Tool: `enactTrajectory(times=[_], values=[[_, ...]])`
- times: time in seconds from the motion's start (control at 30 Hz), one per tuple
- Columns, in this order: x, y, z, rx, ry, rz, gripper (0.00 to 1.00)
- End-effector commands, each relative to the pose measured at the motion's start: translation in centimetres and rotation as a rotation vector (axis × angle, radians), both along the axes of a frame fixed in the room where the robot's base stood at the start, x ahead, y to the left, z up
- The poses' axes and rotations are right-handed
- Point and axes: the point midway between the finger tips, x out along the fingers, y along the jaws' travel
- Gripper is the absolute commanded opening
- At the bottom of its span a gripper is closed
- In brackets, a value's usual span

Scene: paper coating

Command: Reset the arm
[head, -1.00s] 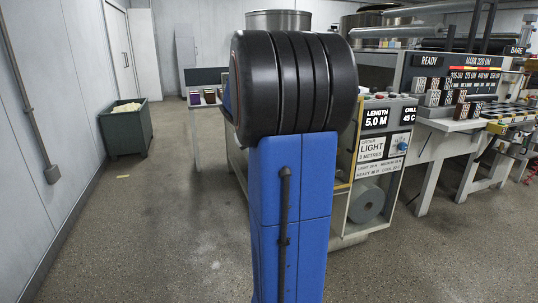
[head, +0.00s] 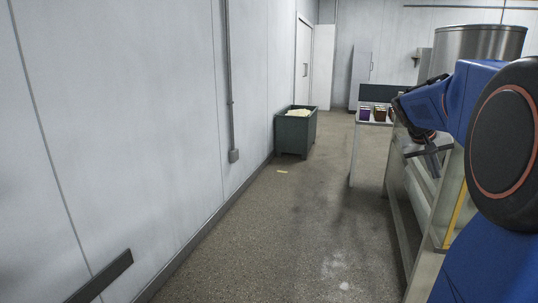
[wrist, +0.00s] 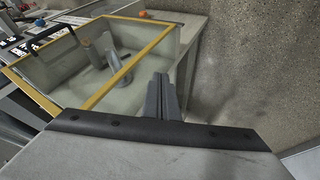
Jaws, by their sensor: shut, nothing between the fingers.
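My arm, blue with black joint covers, fills the right side of the head view. My gripper (head: 432,150) hangs at its end, partly edge-on, in front of the machine's side. In the wrist view my gripper (wrist: 160,80) has its two grey fingers together with nothing between them. It shows over the near right edge of a clear-walled, yellow-rimmed enclosure (wrist: 98,92) with grey cylinders in it. I cannot tell the height between the fingers and what lies below.
A dark green bin (head: 296,132) with pale scraps stands along the left wall (head: 120,110). A side table (head: 369,122) holds small coloured containers. A steel drum (head: 478,42) stands behind my arm. The floor (head: 290,235) between wall and machine is clear, save a small yellowish scrap (head: 282,172).

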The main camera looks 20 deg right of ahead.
Motion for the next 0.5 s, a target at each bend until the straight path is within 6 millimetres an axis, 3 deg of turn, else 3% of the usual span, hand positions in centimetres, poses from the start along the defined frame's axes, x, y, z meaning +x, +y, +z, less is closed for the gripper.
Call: enactTrajectory(times=[0.17,0.5], values=[[-0.2,3.1,-0.4,0.023,-0.010,0.047,0.00],[-3.3,18.6,-4.3,0.163,-0.054,0.302,0.00]])
